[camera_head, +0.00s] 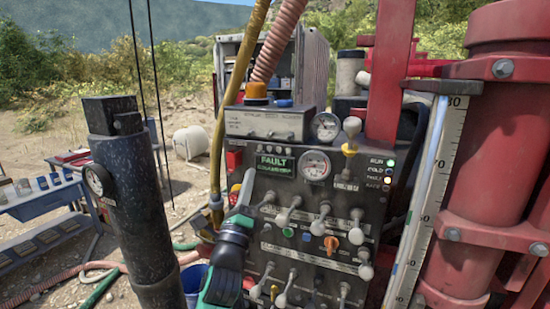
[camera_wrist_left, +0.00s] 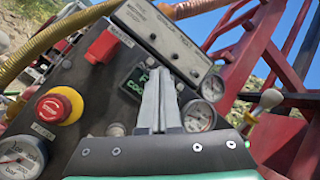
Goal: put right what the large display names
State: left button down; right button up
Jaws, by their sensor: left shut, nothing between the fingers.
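The large display (camera_head: 274,165) on the dark control panel (camera_head: 330,190) shows green text. Its top line reads FAULT; the second line is small and seems to begin with COOLANT. In the left wrist view the display (camera_wrist_left: 133,84) is partly hidden behind my fingers. My left gripper (camera_head: 244,192) is at the panel's left edge, below the display. In the wrist view its fingers (camera_wrist_left: 158,92) are together and empty, pointing toward the display; I cannot tell if they touch the panel. The panel carries several white-knobbed levers (camera_head: 324,211), an orange knob (camera_head: 331,243) and a green button (camera_head: 288,232). My right gripper is not in view.
A red stop button (camera_wrist_left: 60,105) on yellow, a red switch (camera_wrist_left: 102,45) and round gauges (camera_wrist_left: 198,115) surround my fingers. A grey box (camera_head: 268,121) tops the panel. A yellow hose (camera_head: 222,120) hangs left of it. Red pipework (camera_head: 495,150) blocks the right.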

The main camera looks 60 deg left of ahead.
pick_arm(q)
jog(key=shift+s+a+g+y, duration=0.3)
jog(key=shift+s+a, duration=0.15)
jog(key=shift+a, duration=0.05)
jog(key=shift+w, duration=0.1)
send_near(256, 134)
jog(key=x, duration=0.5)
